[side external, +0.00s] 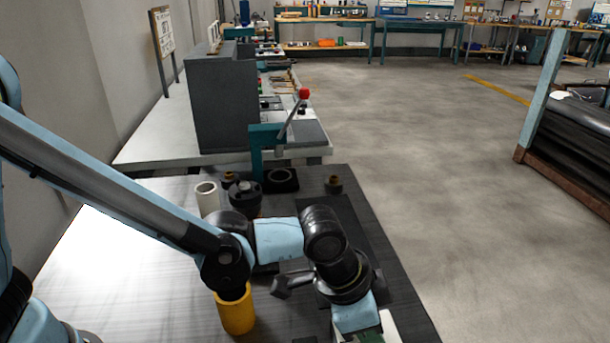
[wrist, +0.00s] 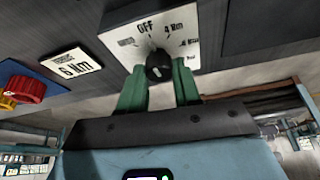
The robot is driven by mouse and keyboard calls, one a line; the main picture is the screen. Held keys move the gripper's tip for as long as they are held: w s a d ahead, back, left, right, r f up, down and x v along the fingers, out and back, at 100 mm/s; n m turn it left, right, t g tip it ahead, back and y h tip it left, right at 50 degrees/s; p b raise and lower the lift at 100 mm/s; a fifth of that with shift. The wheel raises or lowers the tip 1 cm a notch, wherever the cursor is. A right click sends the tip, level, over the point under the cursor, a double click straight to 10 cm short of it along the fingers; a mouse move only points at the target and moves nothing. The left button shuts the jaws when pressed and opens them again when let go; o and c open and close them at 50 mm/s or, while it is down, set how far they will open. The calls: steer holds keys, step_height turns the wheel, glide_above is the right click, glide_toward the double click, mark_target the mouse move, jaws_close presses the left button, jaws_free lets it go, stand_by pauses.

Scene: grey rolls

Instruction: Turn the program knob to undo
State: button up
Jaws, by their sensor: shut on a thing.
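The program knob (wrist: 158,67) is black and round, in the middle of a white dial plate (wrist: 185,21). The plate reads OFF at the top and 4 Nm at upper right. Smaller words at left and lower right are too blurred to read, so I cannot tell which one is undo. I cannot tell exactly where the knob points. My gripper (wrist: 159,74) has green fingers, one on each side of the knob, and is shut on it. In the side external view, my wrist hangs at the bottom edge, and the knob is not visible.
In the wrist view, a 6 Nm label (wrist: 72,64) and a red knob (wrist: 26,88) on a blue panel lie left of the dial. In the side external view, a yellow cylinder (side external: 237,314) and a white cylinder (side external: 207,199) stand on the bench near my arm.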

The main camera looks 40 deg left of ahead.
steer(key=n+y, duration=0.1)
steer(key=n, duration=0.2)
steer(key=n+t+y, duration=0.1)
steer(key=n, duration=0.2)
steer(key=shift+s+d+n, duration=0.1)
steer(key=shift+n, duration=0.3)
stand_by(0.4)
steer(key=o, duration=1.1)
steer(key=shift+c, duration=0.2)
steer(key=shift+r, duration=0.1)
steer(key=v, duration=1.2)
steer(key=shift+s+d, duration=0.2)
steer(key=shift+s, duration=0.1)
